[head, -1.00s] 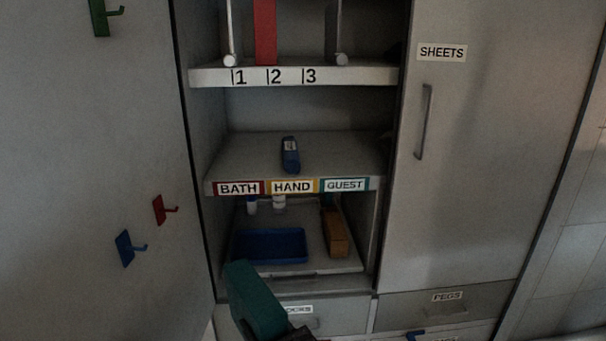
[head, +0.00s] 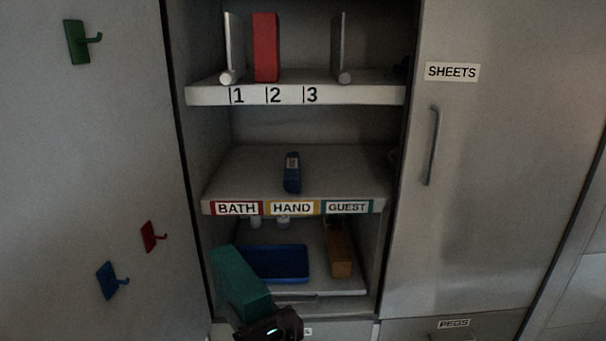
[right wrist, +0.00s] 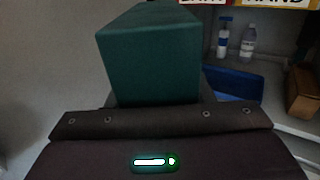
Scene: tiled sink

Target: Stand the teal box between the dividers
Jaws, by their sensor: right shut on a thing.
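The teal box (head: 240,283) is held by my right gripper (head: 262,318) at the lower middle of the head view, tilted, in front of the lower shelf. In the right wrist view the teal box (right wrist: 150,55) rises beyond the gripper body; the fingertips are mostly hidden. Two upright dividers stand on the top shelf: a left divider (head: 231,45) near number 1 and a right divider (head: 342,45) beyond number 3. A red box (head: 266,47) stands upright between them, close to the left divider. The space right of the red box is empty. My left gripper is not in view.
The middle shelf holds a dark blue item (head: 292,173). Below are a blue tray (head: 275,263), an orange-brown box (head: 340,250) and bottles (right wrist: 248,42). An open door with hooks (head: 77,42) stands left; a closed SHEETS door (head: 480,190) is right.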

